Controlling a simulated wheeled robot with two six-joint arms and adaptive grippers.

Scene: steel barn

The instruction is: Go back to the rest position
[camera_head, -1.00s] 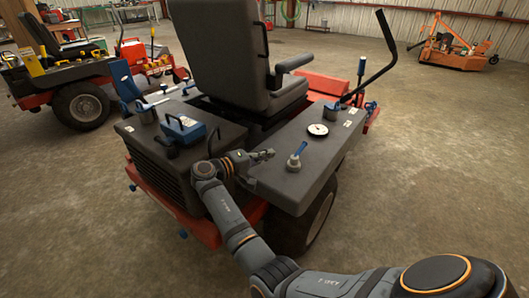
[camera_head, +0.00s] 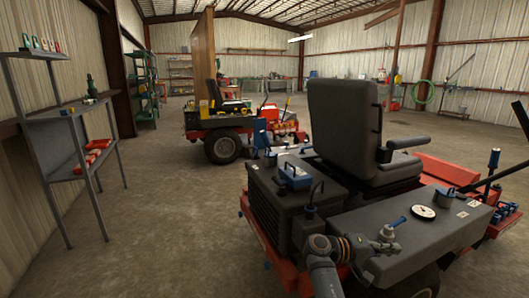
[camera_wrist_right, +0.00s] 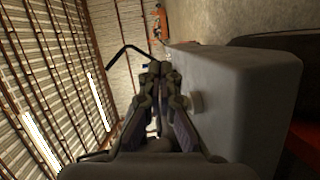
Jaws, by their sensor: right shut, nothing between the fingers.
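My right gripper (camera_head: 384,246) is low in the head view, in front of the rear of the red and dark grey mower (camera_head: 440,228). In the right wrist view its two fingers (camera_wrist_right: 160,72) are together with nothing between them. The gripper is close to the mower's right fender top; whether it touches is not clear. My left gripper is not in view.
A metal shelf (camera_head: 70,115) stands left. A second mower (camera_head: 225,130) stands farther back. Floor between is clear.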

